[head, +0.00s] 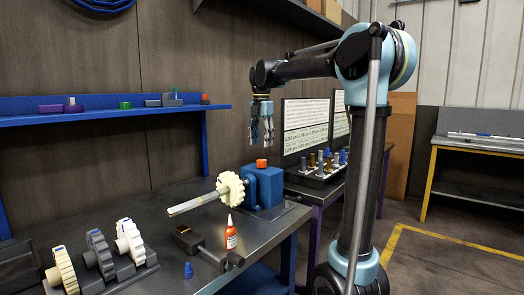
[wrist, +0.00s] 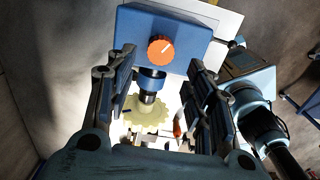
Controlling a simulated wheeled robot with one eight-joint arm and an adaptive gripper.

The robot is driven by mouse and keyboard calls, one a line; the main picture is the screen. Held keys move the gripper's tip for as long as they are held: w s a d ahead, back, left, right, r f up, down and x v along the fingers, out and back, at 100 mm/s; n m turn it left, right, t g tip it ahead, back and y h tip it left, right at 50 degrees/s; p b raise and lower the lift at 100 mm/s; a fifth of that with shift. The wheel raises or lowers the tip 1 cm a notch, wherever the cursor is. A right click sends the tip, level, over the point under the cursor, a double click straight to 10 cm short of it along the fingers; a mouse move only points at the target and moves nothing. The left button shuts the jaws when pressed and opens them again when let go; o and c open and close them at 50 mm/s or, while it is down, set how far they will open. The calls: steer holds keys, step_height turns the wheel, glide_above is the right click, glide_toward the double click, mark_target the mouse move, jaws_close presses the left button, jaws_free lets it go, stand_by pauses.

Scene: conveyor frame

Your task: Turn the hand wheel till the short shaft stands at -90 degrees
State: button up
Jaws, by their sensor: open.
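An orange knob with a white line, which looks like the hand wheel (head: 261,163), sits on top of a blue block (head: 265,188). In the wrist view the orange knob (wrist: 161,48) has its white line slanting to the upper right. A grey shaft (head: 193,204) with a cream gear (head: 231,189) sticks out of the block to the left; the gear (wrist: 147,114) shows below the block in the wrist view. I cannot tell the shaft's angle in degrees. My gripper (head: 262,141) points down, open and empty, above the knob and apart from it.
A red-and-white bottle (head: 231,236), a dark clamp-like tool (head: 200,246) and a small blue part (head: 188,270) stand on the bench (head: 255,243). Several gears on stands (head: 98,252) are at the front left. A rack of small parts (head: 325,168) is behind right.

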mark_target(262, 160)
step_height(262, 160, down, 8)
steer(key=shift+f, duration=0.25)
steer(key=c, duration=0.7)
